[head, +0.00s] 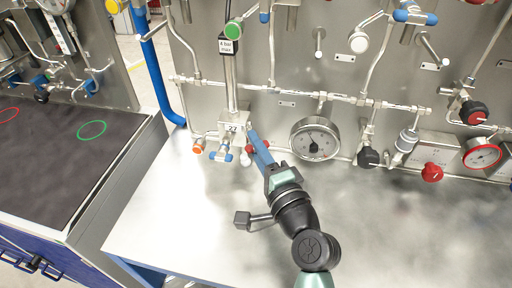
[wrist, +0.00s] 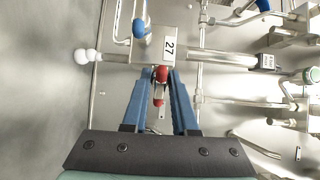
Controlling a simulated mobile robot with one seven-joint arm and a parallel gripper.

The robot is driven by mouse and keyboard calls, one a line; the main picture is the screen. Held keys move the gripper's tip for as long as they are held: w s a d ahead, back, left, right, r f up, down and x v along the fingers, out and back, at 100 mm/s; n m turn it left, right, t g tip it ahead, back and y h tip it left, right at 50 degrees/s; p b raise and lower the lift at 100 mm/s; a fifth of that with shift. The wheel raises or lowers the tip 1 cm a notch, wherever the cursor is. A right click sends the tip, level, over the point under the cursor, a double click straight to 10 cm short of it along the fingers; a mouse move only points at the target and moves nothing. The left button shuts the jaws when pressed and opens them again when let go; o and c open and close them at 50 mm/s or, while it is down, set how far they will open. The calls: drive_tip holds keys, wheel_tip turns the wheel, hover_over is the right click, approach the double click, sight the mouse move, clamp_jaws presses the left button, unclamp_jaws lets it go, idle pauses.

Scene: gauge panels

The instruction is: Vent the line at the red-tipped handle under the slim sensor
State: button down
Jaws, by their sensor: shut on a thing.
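The slim sensor (head: 230,82) stands upright on the panel, with a small "4 bar max" label and a green cap above. Below it is a metal block with a number plate (head: 232,127), which reads 27 in the wrist view (wrist: 169,49). The red-tipped handle (wrist: 161,74) is at this block. My gripper (wrist: 161,76) has its blue fingers on either side of the red tip and is shut on it. In the head view my gripper (head: 252,136) reaches the block from the lower right, and its fingers hide most of the handle.
A blue-tipped handle (head: 224,156) and an orange cap (head: 198,147) sit close to the block's left. A round gauge (head: 315,140) and a black knob (head: 368,158) are to the right. The metal bench top (head: 175,225) below is clear.

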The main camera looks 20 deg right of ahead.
idle(0.3)
drive_tip(key=c, duration=0.9)
unclamp_jaws()
drive_tip(key=s+b, duration=0.2)
drive_tip(key=s, duration=1.1)
drive_tip(key=shift+d+b, duration=0.1)
drive_tip(key=shift+b, duration=0.25)
